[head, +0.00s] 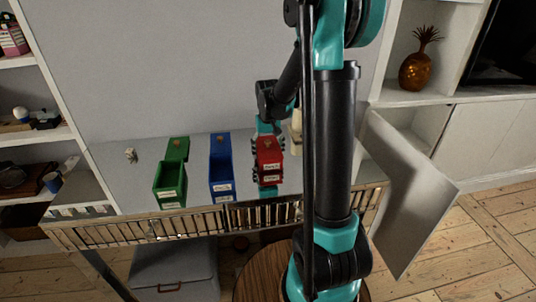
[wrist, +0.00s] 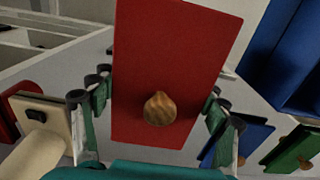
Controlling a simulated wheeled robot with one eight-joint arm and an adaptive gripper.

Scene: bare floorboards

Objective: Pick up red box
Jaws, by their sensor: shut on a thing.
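The red box (head: 268,166) is at the right end of a row of boxes on the grey table, with white labels on its front. My gripper (head: 268,146) reaches down over it, with fingers at both sides. In the wrist view a red panel with a round brown knob (wrist: 160,108) fills the middle, and my gripper's fingers (wrist: 158,100) flank it. The gripper is shut on the red box. The box's underside is hidden, so I cannot tell whether it touches the table.
A blue box (head: 221,180) and a green box (head: 170,186) stand left of the red one. A cream object (head: 297,125) is partly hidden behind my arm. A slatted edge (head: 180,225) runs along the table's front. A white panel (head: 405,190) stands at the right.

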